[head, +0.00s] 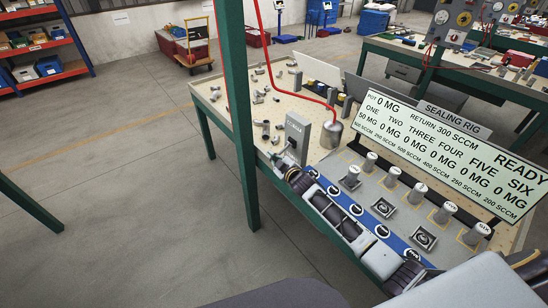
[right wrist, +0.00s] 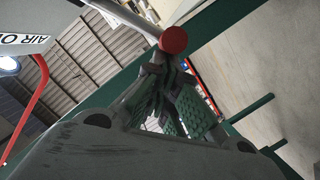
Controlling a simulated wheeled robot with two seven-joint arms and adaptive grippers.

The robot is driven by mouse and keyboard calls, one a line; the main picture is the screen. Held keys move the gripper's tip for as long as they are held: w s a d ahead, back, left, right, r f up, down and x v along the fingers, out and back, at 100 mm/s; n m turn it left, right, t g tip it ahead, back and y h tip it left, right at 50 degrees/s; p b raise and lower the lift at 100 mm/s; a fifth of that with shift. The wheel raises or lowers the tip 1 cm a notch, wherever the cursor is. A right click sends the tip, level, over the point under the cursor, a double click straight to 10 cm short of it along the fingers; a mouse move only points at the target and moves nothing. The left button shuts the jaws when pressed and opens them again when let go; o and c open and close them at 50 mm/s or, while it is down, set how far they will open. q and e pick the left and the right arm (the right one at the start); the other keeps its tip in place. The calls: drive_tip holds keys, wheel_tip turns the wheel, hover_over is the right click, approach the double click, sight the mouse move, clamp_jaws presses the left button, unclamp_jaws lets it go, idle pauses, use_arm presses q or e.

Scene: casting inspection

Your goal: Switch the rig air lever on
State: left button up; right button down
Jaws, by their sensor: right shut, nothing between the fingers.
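The lever, a pale rod with a red round knob (right wrist: 173,40), shows in the right wrist view. A white label reading "AIR O…" (right wrist: 20,38) is cut off at the left edge there. My right gripper (head: 279,160) is beside the box's near side, and its arm runs along the bench front. In the right wrist view its fingers (right wrist: 165,68) are shut and empty, with tips right by the knob; contact is unclear. My left gripper is out of view.
The sign (head: 450,150) reads "READY", with pots and valves in front. A red hose (head: 275,75) drops to a metal weight-like cylinder (head: 331,134). A green post (head: 238,110) stands left of the box. Small castings lie on the bench (head: 222,117) behind.

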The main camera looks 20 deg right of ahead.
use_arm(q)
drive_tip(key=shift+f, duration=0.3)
use_arm(e)
drive_tip(key=shift+d+f, duration=0.1)
drive_tip(key=shift+f, duration=0.6)
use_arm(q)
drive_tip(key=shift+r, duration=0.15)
use_arm(e)
drive_tip(key=shift+r, duration=0.15)
